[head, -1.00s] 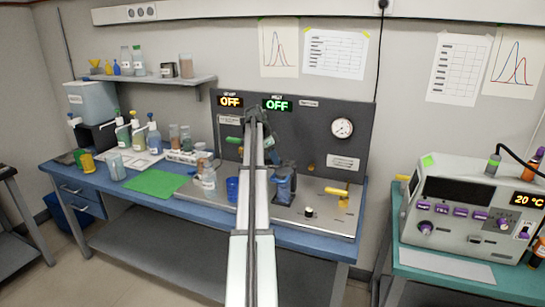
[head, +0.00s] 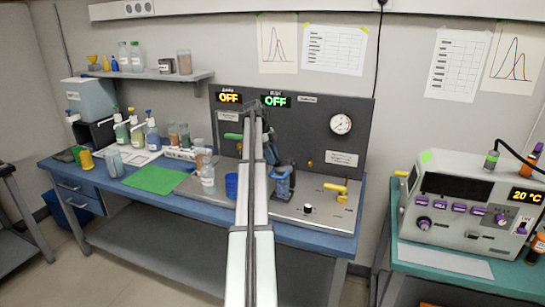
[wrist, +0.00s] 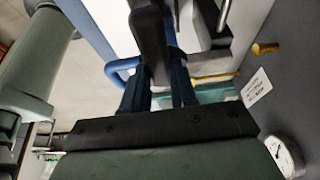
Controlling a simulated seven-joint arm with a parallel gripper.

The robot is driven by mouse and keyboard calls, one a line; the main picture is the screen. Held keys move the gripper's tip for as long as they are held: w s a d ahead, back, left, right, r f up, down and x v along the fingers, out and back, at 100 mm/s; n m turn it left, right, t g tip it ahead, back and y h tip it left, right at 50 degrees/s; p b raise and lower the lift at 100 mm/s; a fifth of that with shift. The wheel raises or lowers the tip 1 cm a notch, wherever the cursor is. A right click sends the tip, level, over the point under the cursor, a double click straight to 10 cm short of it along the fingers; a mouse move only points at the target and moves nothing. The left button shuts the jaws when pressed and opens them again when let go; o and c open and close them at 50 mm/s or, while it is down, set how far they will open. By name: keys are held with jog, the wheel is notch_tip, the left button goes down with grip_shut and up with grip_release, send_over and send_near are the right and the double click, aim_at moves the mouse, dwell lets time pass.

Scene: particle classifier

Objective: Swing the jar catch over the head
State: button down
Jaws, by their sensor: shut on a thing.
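In the wrist view, my gripper (wrist: 158,82) has its dark blue fingers closed about a dark bar (wrist: 150,35), which looks like the jar catch. A blue curved piece (wrist: 122,66) shows just left of the fingers. In the head view, a blue fitting (head: 283,184) stands on the metal deck, with dark parts against its top. My arm covers the area left of it and my fingertips cannot be made out there. The jar and the head are not clearly visible.
The dark panel (head: 300,128) stands close behind, with a gauge (head: 341,124). A yellow-handled valve (head: 337,188) and a black knob (head: 308,208) are to the right. A blue cup (head: 231,186) and a clear bottle (head: 208,180) are left of my arm.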

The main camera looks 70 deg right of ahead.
dwell(0.4)
jog(key=c, duration=0.9)
grip_release()
jog(key=shift+v, duration=3.8)
